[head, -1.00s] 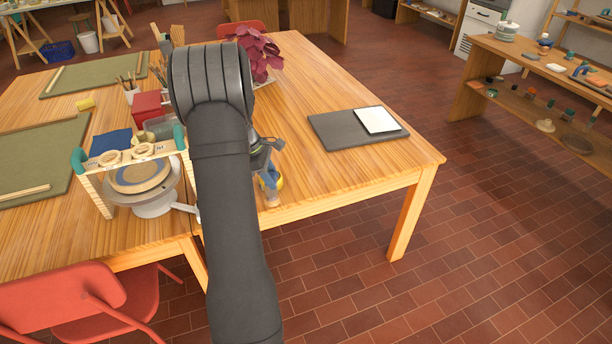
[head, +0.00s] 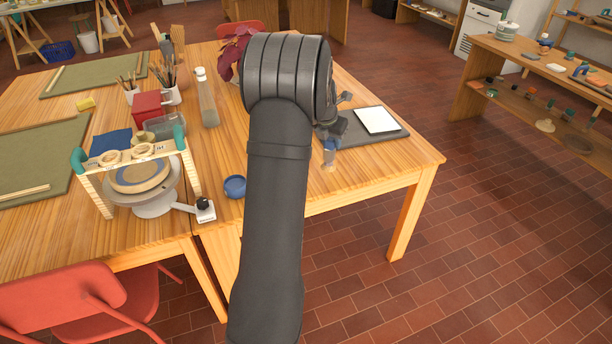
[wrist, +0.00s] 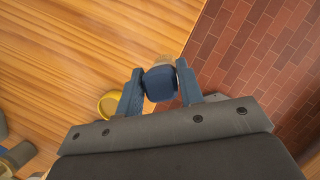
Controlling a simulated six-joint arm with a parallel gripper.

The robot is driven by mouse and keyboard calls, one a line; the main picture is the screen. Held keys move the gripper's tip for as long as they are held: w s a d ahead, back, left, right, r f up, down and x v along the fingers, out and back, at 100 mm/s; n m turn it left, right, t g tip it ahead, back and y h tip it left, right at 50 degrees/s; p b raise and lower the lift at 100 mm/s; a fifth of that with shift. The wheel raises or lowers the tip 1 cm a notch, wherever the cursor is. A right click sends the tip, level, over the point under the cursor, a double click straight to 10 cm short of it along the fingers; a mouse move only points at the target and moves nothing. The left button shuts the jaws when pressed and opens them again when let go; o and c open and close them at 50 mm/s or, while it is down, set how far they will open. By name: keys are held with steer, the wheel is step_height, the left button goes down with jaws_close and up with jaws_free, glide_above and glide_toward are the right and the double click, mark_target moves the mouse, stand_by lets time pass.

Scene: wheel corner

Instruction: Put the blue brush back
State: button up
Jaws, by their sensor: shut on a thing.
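My gripper (wrist: 159,88) is shut on the blue brush (wrist: 161,84), which sits between its two fingers. The brush has a blue body and a tan end (wrist: 163,60) that points away from the wrist. In the head view the blue brush (head: 330,149) shows below my gripper, tan end down, over the right part of the wooden table near its front edge. My arm hides much of the table there. Two holders with brushes, a white cup (head: 132,97) and a pot (head: 172,97), stand at the back left.
A dark board with a white sheet (head: 376,120) lies right of my gripper. A blue bowl (head: 235,187), a clear bottle (head: 208,100) and a banding wheel (head: 140,180) are to the left. A yellow round thing (wrist: 109,104) lies beside my left finger in the wrist view.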

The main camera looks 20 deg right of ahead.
steer(key=w+a+f+n, duration=0.1)
steer(key=w+a+f, duration=0.3)
steer(key=w+f, duration=0.5)
steer(key=shift+w+a+f, duration=0.15)
steer(key=shift+w+f, duration=0.1)
steer(key=shift+f, duration=0.3)
steer(key=shift+f, duration=0.15)
steer(key=o, duration=1.1)
steer(key=shift+c, duration=0.2)
steer(key=v, duration=1.2)
steer(key=shift+s, duration=0.2)
